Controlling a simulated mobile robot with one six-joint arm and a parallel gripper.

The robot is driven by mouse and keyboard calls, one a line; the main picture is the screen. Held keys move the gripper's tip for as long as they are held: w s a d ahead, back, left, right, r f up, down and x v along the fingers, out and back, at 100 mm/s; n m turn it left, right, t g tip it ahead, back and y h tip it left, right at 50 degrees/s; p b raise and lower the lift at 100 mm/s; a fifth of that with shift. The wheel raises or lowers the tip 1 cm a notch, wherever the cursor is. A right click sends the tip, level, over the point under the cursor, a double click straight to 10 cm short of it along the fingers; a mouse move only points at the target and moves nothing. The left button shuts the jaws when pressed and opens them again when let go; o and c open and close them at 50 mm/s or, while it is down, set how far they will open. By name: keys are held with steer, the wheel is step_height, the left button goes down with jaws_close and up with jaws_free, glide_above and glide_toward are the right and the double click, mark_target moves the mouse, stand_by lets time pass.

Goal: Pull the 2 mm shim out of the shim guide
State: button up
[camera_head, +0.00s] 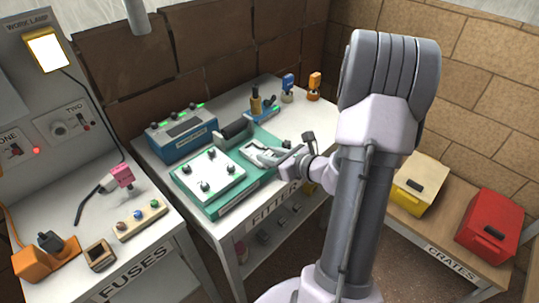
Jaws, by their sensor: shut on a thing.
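My gripper (268,159) reaches in from the right over the green fixture on the FITTER bench. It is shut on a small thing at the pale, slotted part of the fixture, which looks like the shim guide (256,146). The thing is mostly hidden by the fingers; from its place it appears to be the 2 mm shim. I cannot tell how far it sits inside the guide. A white plate (208,172) with several black knobs lies on the left part of the fixture.
The FUSES bench (190,225) is left; yellow (418,184) and red (489,225) crates are right.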

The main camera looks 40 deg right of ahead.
jaws_close()
steer(key=shift+s, duration=0.65)
stand_by(0.4)
steer(key=s, duration=0.6)
steer(key=shift+d+b, duration=0.3)
steer(key=shift+b, duration=0.05)
stand_by(0.6)
steer(key=s, duration=0.3)
steer(key=shift+d, duration=0.1)
stand_by(0.4)
